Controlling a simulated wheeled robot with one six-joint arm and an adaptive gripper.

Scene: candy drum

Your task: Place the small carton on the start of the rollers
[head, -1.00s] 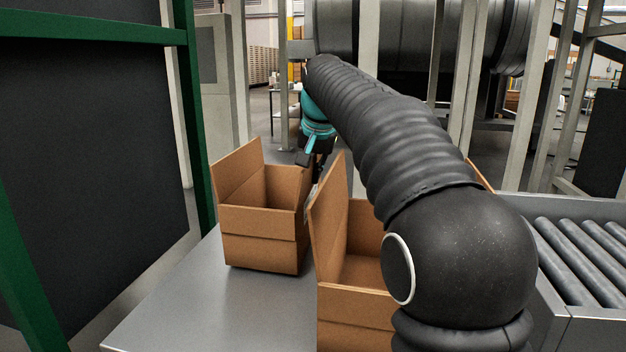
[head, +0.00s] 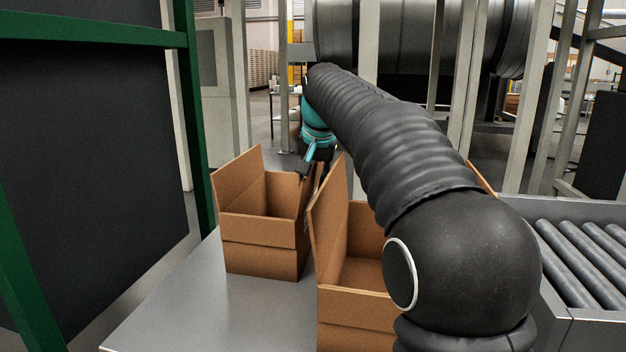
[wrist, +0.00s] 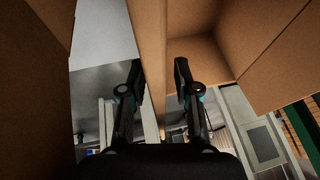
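The small carton (head: 265,262) is an open-topped brown cardboard box with raised flaps, standing on the grey metal table in the head view. My gripper (head: 318,170) is at its right-hand wall, dark with teal parts, and its fingertips are partly hidden by cardboard. In the wrist view, my gripper (wrist: 160,75) has its two fingers apart, one on each side of an upright cardboard wall (wrist: 150,35). A gap shows between the right finger and that wall. The rollers (head: 580,255) lie at the right in the head view, partly hidden by my arm.
A larger open carton (head: 355,305) stands close to the right of the small one, partly behind my arm. The table (head: 190,300) is bare at front left. A green frame (head: 190,110) stands at the left, and pale posts (head: 525,110) stand behind the rollers.

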